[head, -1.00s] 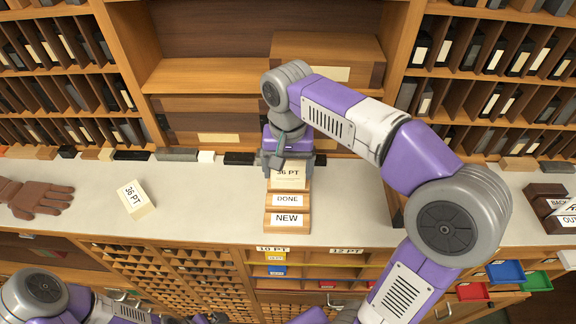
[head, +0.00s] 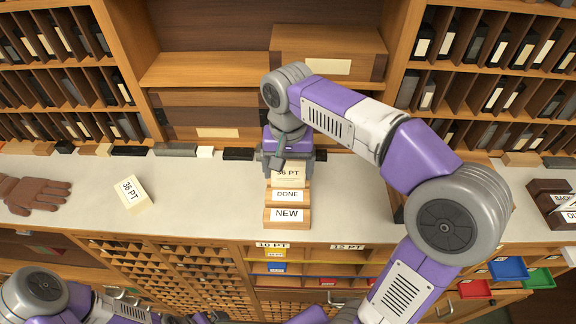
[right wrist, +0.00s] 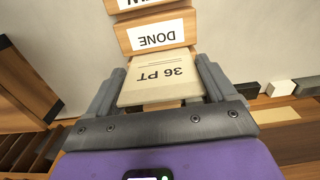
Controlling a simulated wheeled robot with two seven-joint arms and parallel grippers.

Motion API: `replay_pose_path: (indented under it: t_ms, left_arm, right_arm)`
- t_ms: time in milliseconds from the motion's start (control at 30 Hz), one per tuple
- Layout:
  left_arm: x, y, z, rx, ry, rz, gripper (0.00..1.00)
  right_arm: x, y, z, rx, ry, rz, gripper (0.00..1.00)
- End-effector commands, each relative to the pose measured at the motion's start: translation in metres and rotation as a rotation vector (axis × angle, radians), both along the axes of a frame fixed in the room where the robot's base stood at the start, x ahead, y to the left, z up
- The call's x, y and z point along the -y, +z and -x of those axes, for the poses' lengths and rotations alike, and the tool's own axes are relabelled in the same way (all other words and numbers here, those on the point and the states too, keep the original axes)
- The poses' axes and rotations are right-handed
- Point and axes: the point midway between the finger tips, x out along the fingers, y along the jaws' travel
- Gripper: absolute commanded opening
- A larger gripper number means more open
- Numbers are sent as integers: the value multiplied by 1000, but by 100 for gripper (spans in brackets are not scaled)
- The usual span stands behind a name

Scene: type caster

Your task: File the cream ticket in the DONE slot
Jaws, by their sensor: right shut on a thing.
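The cream ticket marked 36 PT (head: 289,173) is between the fingers of my right gripper (head: 287,163), behind the DONE part of the stepped wooden rack (head: 267,217). In the right wrist view the ticket (right wrist: 160,80) lies between the two grey fingers (right wrist: 160,88), its near edge by the palm and its far edge close to the DONE label (right wrist: 157,36). Whether it sits in a slot is hidden. The NEW label (head: 287,214) is on the front step. My left arm shows at the bottom left, its gripper out of frame.
A cream block marked 36 PT (head: 132,194) and a brown glove (head: 35,194) lie left on the counter (head: 215,205). A dark tray with labels (head: 552,200) stands far right. Small blocks line the back edge. The counter beside the rack is clear.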

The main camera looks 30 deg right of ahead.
Motion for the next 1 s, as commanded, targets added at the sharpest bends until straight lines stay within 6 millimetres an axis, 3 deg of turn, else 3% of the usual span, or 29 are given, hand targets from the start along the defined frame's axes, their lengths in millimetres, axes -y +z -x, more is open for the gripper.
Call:
replay_pose_path:
  t_ms: [1000]
  left_arm:
    - [0,-15,0,0,0,0,100]
  right_arm:
    - [0,-21,0,0,0,0,56]
